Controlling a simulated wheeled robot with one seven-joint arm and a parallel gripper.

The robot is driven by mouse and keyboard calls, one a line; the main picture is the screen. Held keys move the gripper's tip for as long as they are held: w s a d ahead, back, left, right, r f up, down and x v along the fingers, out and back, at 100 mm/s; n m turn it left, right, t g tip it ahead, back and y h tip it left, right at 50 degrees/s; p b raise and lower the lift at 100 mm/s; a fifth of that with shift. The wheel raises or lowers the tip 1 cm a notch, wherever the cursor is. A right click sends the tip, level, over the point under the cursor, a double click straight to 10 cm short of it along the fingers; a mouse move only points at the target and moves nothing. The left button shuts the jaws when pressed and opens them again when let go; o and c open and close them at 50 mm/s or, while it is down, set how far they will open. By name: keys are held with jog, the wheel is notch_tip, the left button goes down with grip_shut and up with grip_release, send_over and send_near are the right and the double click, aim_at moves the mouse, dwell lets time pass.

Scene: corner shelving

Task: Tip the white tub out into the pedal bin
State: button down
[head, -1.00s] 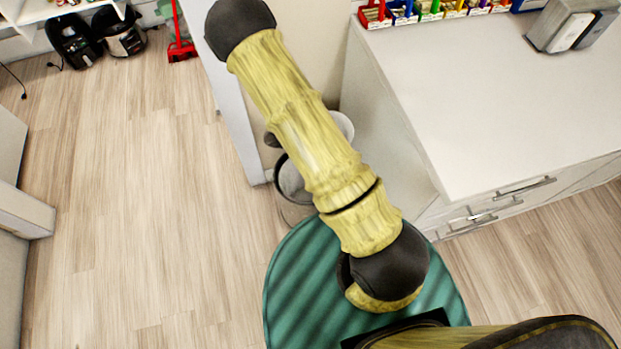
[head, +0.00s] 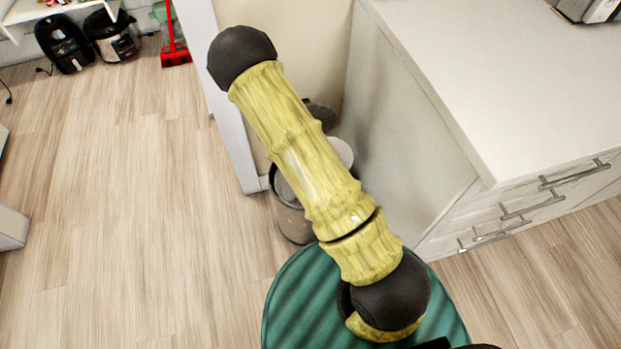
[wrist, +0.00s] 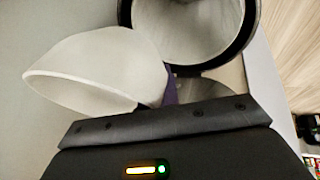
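The white tub (wrist: 95,70) is close in front of my gripper (wrist: 170,88) in the wrist view, tilted on its side with its wide mouth toward the lower left. My gripper appears shut on the tub's narrow end; a purple strip shows there, and the fingers are mostly hidden. The pedal bin (wrist: 247,38) stands open beside the tub, its dark round rim at the top of that view. In the head view the bin (head: 292,222) stands on the floor, partly behind my arm. A white edge of the tub (head: 343,151) shows right of my arm. The tub's inside is hidden.
A white cabinet with a counter (head: 450,80) stands right of the bin, and a white wall end (head: 222,110) stands left of it. Open wood floor (head: 130,210) lies to the left. A red dustpan (head: 175,55) and black appliances stand at the back left.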

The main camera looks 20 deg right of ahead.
notch_tip(320, 180, down, 3)
jog(key=shift+r+b, duration=0.2)
jog(key=shift+b, duration=0.5)
jog(key=shift+r, duration=0.1)
notch_tip(320, 180, up, 47)
jog(key=p, duration=4.7)
jog(key=shift+s, duration=0.1)
